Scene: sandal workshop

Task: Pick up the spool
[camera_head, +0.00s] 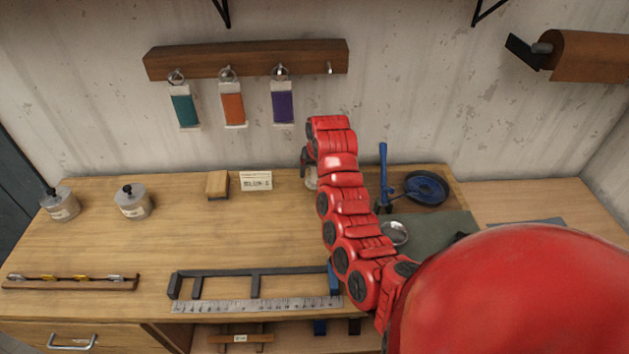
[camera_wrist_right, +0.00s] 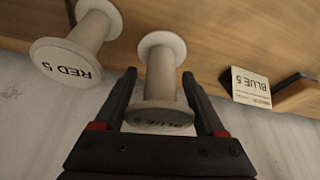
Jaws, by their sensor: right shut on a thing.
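In the right wrist view, a pale spool (camera_wrist_right: 160,75) is between the two black fingers of my right gripper (camera_wrist_right: 159,84), which is shut on its narrow middle. In the head view, only a pale sliver of a spool (camera_head: 311,178) shows beside my red right arm; the arm hides the rest and most of the gripper. I cannot tell whether the held spool touches the bench. My left gripper is out of view.
A BLUE 5 card (camera_wrist_right: 251,87) stands to the right of the held spool in the wrist view. On the bench are a wooden block (camera_head: 217,184), two jars, a black rack (camera_head: 255,272), a ruler and a blue round tool (camera_head: 427,188). The bench's middle left is clear.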

